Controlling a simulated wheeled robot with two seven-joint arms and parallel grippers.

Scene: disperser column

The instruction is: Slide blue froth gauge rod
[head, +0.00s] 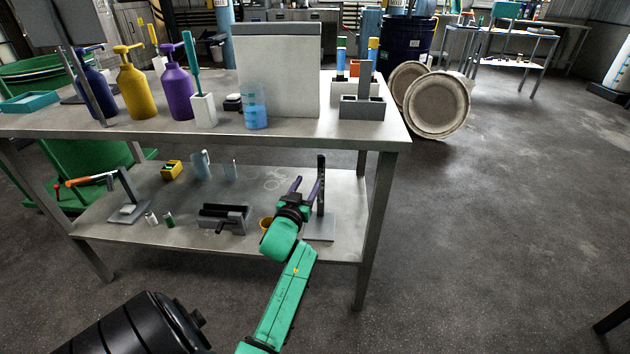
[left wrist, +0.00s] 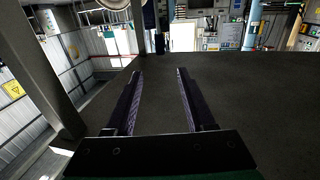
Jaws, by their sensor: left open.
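My left gripper (head: 305,189) is at the lower shelf of the bench, close to a dark upright post (head: 321,168) on a flat grey base (head: 319,228). Its two dark fingers are apart, and the left wrist view shows nothing between them (left wrist: 159,100). I cannot tell in the head view whether a finger touches the post. No rod is clearly marked as the froth gauge rod. My right gripper is not in view.
The bench top (head: 280,139) holds pump bottles, a grey panel (head: 278,75), a blue beaker (head: 255,110) and a grey block stand (head: 362,105). The lower shelf holds a grey clamp-like block (head: 225,217) and a yellow box (head: 171,170).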

